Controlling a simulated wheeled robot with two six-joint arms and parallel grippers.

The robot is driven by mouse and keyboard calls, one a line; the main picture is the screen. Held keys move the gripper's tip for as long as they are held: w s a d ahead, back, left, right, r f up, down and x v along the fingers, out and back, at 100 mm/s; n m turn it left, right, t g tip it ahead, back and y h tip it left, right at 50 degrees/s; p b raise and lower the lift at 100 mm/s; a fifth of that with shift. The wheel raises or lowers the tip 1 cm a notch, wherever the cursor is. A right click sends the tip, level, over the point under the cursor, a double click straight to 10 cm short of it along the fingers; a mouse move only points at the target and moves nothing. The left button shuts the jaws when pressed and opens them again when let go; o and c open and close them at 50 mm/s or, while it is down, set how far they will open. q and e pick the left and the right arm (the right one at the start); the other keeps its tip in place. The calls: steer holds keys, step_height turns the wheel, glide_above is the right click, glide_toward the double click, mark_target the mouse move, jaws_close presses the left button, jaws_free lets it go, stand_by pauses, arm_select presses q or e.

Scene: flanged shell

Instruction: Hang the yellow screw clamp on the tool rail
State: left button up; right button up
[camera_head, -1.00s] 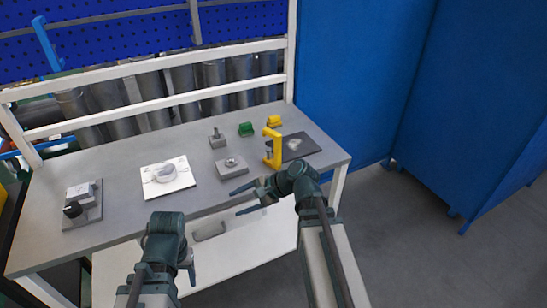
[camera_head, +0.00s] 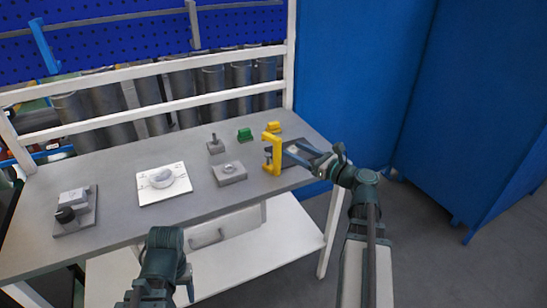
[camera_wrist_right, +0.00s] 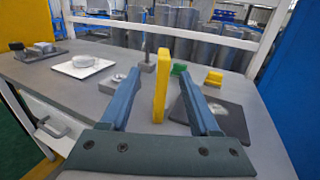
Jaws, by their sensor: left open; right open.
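The yellow screw clamp (camera_head: 277,153) stands upright at the right part of the grey bench, also seen in the right wrist view (camera_wrist_right: 161,88). My right gripper (camera_head: 299,154) is open just right of it; in the right wrist view its two fingers (camera_wrist_right: 160,76) lie on either side of the clamp's upright bar, with gaps at both sides. My left gripper (camera_head: 187,282) is low in front of the bench, empty; its fingers are partly hidden. White horizontal bars (camera_head: 150,112) run behind the bench; I cannot tell which bar is the tool rail.
A dark plate (camera_head: 296,157) lies beside the clamp. Green (camera_head: 244,134) and yellow (camera_head: 271,128) blocks sit behind it. A grey block with a ring (camera_head: 229,174), a post (camera_head: 216,145), a white plate (camera_head: 150,194) and a grey fixture (camera_head: 74,215) occupy the bench.

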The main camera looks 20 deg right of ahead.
mark_target(280, 141)
steer(key=x, duration=0.5)
steer(key=x, duration=0.5)
steer(key=shift+w+d, duration=0.3)
jaws_close()
stand_by(1.2)
